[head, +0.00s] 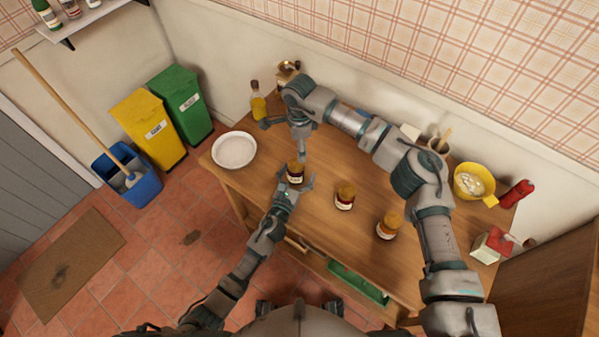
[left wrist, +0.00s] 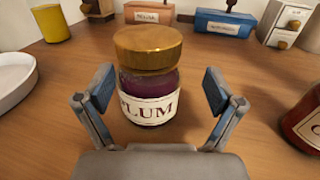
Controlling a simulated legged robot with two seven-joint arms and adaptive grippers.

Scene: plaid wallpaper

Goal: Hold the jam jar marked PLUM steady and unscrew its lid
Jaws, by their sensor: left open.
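The PLUM jam jar (left wrist: 150,92) stands upright on the wooden table, dark purple with a gold lid (left wrist: 147,48) on it. In the head view the jar (head: 295,175) is near the table's front left. My left gripper (head: 293,186) is open at the near side of the jar. In the left wrist view its fingers (left wrist: 158,100) are spread to either side of the jar's near side, with gaps visible. My right gripper (head: 285,140) is over the table just beyond the jar, its fingers spread apart and empty. Its exact height above the lid is unclear.
Two other gold-lidded jars (head: 345,198) (head: 389,226) stand to the right. A white plate (head: 235,151) lies to the left, an oil bottle (head: 258,107) behind it. A yellow bowl (head: 474,181), red bottle (head: 517,193) and carton (head: 491,246) are far right. A green-lined drawer (head: 357,284) is open at the front.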

